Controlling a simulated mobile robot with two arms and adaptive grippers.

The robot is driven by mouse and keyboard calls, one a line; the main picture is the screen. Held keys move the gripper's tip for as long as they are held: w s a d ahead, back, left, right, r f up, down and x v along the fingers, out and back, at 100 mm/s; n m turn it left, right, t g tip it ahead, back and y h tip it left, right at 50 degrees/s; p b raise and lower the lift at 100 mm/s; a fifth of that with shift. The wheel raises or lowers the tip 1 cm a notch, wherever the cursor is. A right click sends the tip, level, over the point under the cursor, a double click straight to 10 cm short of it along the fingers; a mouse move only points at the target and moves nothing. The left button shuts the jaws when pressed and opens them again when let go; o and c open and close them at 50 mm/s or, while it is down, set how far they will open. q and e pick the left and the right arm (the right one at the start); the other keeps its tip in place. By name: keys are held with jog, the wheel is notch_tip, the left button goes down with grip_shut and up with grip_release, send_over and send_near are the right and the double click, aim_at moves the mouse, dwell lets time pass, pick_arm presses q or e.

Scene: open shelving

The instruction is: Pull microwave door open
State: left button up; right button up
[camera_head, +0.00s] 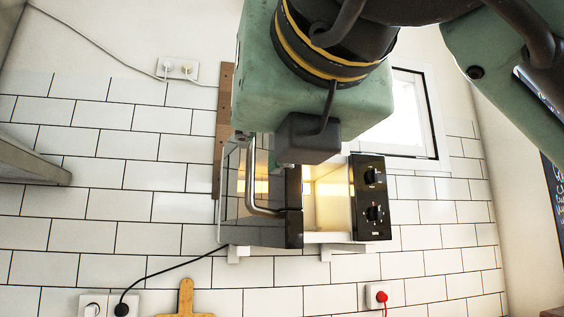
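The microwave (370,215) sits on a white wall shelf in the middle of the head view, with a black control panel and two knobs on its right. Its glass door (235,215) stands partly open, swung out on the left. A warm-lit interior (328,205) shows between the door's dark edge and the panel. The curved metal door handle (250,180) is on the door's face. My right gripper (288,161) is in front of the microwave's top, mostly hidden behind my green wrist and a dark block. Its fingers and any contact with the door cannot be made out. My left gripper is out of view.
White shelf brackets (325,252) hold the microwave on a tiled wall. A wooden board (185,300) and sockets are below, including one with a red plug (381,297). A black cable (170,272) runs up to the microwave. A window (410,115) is behind at the right.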

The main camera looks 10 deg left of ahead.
jog(key=v, duration=0.5)
jog(key=shift+f, duration=0.1)
dwell(0.3)
